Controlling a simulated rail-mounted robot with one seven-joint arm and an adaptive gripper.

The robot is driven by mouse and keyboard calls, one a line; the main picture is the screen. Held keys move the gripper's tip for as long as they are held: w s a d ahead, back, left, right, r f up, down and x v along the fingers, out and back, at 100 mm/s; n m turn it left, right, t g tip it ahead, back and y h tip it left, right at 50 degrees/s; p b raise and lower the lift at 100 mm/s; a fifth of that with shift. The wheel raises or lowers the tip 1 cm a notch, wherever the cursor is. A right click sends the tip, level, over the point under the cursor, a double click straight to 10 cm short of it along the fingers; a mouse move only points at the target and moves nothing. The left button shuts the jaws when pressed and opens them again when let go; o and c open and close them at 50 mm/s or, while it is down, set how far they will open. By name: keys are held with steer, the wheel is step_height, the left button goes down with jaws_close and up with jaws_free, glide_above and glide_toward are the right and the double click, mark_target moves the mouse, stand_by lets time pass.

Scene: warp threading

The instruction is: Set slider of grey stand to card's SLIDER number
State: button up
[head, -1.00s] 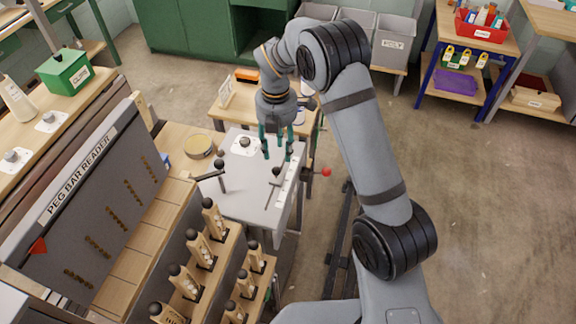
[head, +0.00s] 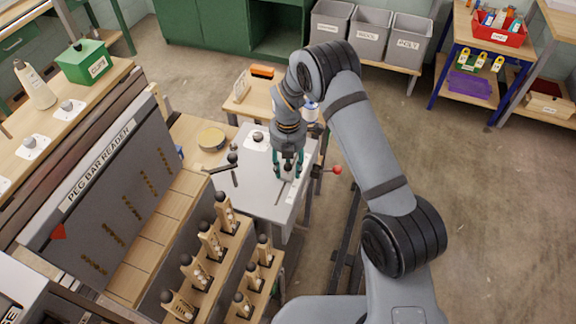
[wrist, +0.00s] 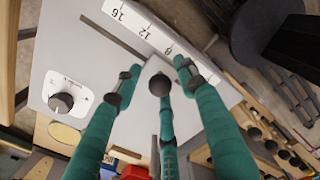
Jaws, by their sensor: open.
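The grey stand (head: 262,205) is below the middle of the head view. Its flat grey top (wrist: 75,55) fills the upper left of the wrist view. A white number scale (wrist: 147,33) runs beside a dark slot (wrist: 112,38); 16, 12 and 8 are readable. A dark round knob (wrist: 160,84), apparently the slider's, is near the 8 end; its exact setting is unclear. My gripper (head: 289,172) is over the stand. Its teal fingers (wrist: 157,82) are open around the knob; contact is unclear. I cannot identify the card or read its number.
A dial (wrist: 62,102) and a black-knobbed lever (head: 222,168) are on the stand's left. A red-knobbed lever (head: 336,169) sticks out right. The peg bar reader (head: 100,205) and wooden pegs (head: 210,240) stand nearby. Open floor (head: 480,220) lies right.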

steer(key=c, duration=0.4)
jaws_close()
stand_by(0.5)
